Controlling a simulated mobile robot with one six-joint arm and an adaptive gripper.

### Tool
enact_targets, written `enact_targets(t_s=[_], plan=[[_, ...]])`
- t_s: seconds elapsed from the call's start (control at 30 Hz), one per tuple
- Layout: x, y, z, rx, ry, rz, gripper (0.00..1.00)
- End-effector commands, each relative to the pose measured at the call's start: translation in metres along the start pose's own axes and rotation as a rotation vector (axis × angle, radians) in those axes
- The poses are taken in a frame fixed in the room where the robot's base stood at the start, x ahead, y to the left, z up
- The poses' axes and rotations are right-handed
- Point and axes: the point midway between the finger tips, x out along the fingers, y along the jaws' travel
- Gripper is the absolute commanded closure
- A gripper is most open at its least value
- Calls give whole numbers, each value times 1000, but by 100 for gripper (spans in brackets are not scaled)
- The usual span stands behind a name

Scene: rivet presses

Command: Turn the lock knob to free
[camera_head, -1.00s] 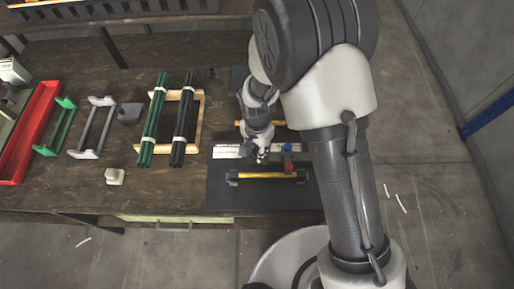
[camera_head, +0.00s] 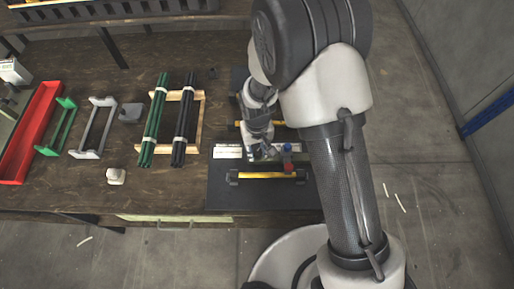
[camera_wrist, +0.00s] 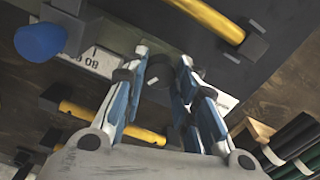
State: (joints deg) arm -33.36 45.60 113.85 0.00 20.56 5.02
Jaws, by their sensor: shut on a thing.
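My gripper (camera_wrist: 164,60) is shut on a small dark knob (camera_wrist: 159,75), which shows between the blue-and-white fingers in the wrist view. I take this for the lock knob, but the fingers hide much of it and I cannot read its angle. In the head view my gripper (camera_head: 262,153) is at the press, just left of the blue knob (camera_head: 287,147), and hides the dark knob. The blue knob also shows at upper left in the wrist view (camera_wrist: 40,42), apart from the fingers. A white scale plate (camera_wrist: 98,60) with numbers lies beside the fingers.
A yellow bar (camera_head: 266,175) runs along the front of the black base (camera_head: 222,196), with a red part (camera_head: 288,167) close behind it. A wooden rack (camera_head: 199,122) with green and black rod bundles stands to the left. The table (camera_head: 60,200) is clear at front left.

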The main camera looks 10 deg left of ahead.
Motion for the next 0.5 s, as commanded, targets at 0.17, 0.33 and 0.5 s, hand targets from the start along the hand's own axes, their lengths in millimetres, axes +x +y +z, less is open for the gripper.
enact_targets(t_s=[0.17,0.33,0.5], plan=[[0,0,0,-161,0,0,97],[0,0,0,-301,0,0,97],[0,0,0,-410,0,0,97]])
